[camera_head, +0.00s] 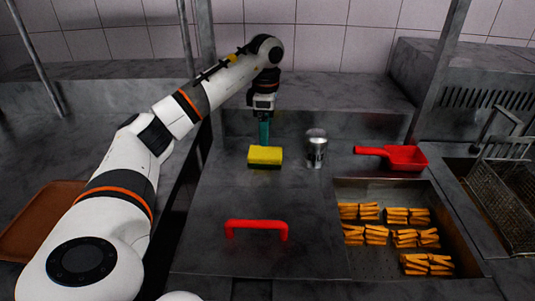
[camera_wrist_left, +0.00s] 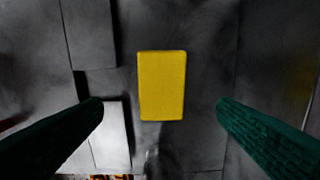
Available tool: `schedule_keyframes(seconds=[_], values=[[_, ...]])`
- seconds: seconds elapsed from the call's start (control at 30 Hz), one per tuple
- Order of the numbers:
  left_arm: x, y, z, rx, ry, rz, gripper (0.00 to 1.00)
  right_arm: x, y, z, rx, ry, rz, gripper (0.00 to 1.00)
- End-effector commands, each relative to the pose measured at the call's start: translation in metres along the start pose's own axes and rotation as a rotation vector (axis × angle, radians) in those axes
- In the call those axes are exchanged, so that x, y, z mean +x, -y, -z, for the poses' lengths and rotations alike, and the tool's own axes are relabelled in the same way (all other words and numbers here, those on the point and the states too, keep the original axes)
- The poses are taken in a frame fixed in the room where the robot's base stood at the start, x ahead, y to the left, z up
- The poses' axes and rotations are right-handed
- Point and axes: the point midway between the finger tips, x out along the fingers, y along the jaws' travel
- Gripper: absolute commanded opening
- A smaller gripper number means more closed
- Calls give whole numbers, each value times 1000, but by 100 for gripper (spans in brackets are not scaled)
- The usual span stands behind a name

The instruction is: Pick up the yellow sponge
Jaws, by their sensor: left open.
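The yellow sponge (camera_head: 265,154) lies on the grey metal counter near the back, with a dark lower layer. My left gripper (camera_head: 264,133) points down just above and behind it in the head view. In the left wrist view the sponge (camera_wrist_left: 162,85) shows as a yellow rectangle between the two green fingers. The left gripper (camera_wrist_left: 160,103) is open and empty, with clear space on both sides of the sponge. I cannot tell the exact height of the fingertips above it. My right gripper is not in view.
A metal canister (camera_head: 316,148) stands close to the right of the sponge. A red scoop (camera_head: 398,156) lies further right. A red handle (camera_head: 256,225) rises in front. A sunken bin (camera_head: 350,266) holds several fries bundles. A wire basket (camera_head: 503,197) is at the far right.

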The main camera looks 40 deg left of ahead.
Motion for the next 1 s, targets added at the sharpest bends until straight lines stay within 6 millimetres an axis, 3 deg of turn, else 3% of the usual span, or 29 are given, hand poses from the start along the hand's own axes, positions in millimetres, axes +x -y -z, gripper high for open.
schedule_keyframes(seconds=[0.1,0.37,0.6,0.93,1.0], values=[[20,0,0,0,1,-1,82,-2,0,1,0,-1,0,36],[40,0,-1,0,1,-2,82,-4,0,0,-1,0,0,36],[76,1,-2,0,1,-2,82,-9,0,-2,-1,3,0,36],[85,2,-2,0,-1,1,82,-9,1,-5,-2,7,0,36],[85,2,-2,0,-1,1,72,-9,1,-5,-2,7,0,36]])
